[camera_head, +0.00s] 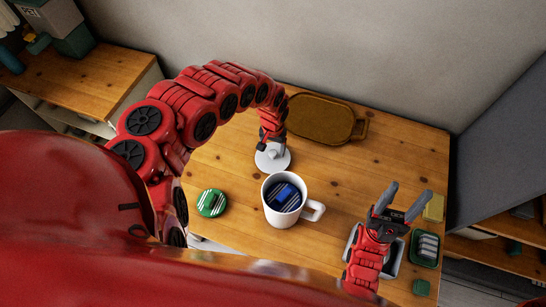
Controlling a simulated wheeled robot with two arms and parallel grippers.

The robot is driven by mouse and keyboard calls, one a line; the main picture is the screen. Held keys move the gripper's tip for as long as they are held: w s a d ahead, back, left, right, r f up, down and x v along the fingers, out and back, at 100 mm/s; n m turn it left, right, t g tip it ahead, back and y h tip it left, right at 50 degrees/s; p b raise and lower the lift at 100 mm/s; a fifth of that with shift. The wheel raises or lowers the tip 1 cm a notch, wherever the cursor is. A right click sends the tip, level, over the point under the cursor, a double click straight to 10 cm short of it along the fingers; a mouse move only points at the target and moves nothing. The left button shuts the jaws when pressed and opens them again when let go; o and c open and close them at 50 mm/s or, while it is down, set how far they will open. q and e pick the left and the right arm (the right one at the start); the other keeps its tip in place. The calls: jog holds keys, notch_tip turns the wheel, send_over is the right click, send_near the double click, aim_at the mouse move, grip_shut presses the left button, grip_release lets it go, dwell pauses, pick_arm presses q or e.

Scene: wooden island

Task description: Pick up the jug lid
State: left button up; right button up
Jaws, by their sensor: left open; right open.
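The jug lid appears to be the pale round disc (272,161) on the wooden island, just behind a white jug (282,215) with its handle to the right. My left gripper (272,143) is directly over the disc, pointing down; it is open, with its fingertips at or close to the raised middle. I cannot tell whether they touch it. The jug has an open top and holds something dark and blue. My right gripper (406,200) is open and empty at the right of the island, fingers pointing away.
A brown tray (322,120) lies at the back. A green and white round item (211,203) is on the left. Near my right arm are a grey container (393,262), a green tray (425,248) and a yellow block (434,207). The island's middle right is clear.

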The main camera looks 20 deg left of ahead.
pick_arm(q)
jog(key=shift+f, duration=0.9)
grip_shut()
